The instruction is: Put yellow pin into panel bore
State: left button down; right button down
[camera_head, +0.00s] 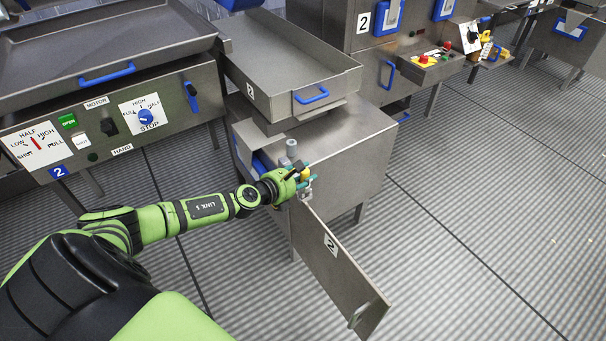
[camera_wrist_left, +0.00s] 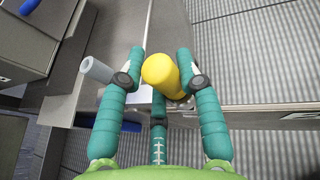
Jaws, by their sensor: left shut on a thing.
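The yellow pin (camera_wrist_left: 164,72) is between the teal fingers of my left gripper (camera_wrist_left: 160,82) in the left wrist view, its round end facing the camera. The gripper is shut on it. In the head view my left gripper (camera_head: 302,181) is at the top of the open cabinet door, by its hinge side, and only a little yellow shows. A light bracket (camera_head: 305,194) is just below the fingers. The far end of the pin and any bore are hidden, so I cannot tell whether the pin is in it. My right gripper is not in view.
The steel door panel (camera_head: 335,262) marked 2 swings out toward the front right. A grey cylinder (camera_head: 291,149) stands beside the gripper, also seen in the left wrist view (camera_wrist_left: 97,69). The steel cabinet (camera_head: 340,150) is behind. Open floor (camera_head: 480,230) lies to the right.

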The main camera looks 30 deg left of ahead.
pick_arm(q)
jog(key=shift+f, duration=0.3)
jog(key=c, duration=0.8)
grip_release()
jog(key=shift+s+d, duration=0.1)
jog(key=shift+s+f, duration=0.1)
jog(key=shift+f, duration=0.15)
jog(key=shift+s+r, duration=0.1)
jog(key=shift+s, duration=0.4)
jog(key=shift+w+r+v, duration=0.1)
jog(key=shift+r+v, duration=0.1)
jog(key=shift+v, duration=1.65)
jog(key=shift+w+r+v, duration=0.1)
jog(key=shift+r+v, duration=0.1)
jog(key=shift+v, duration=1.6)
jog(key=shift+w+r+v, duration=0.1)
jog(key=shift+r+v, duration=0.1)
jog(key=shift+v, duration=1.65)
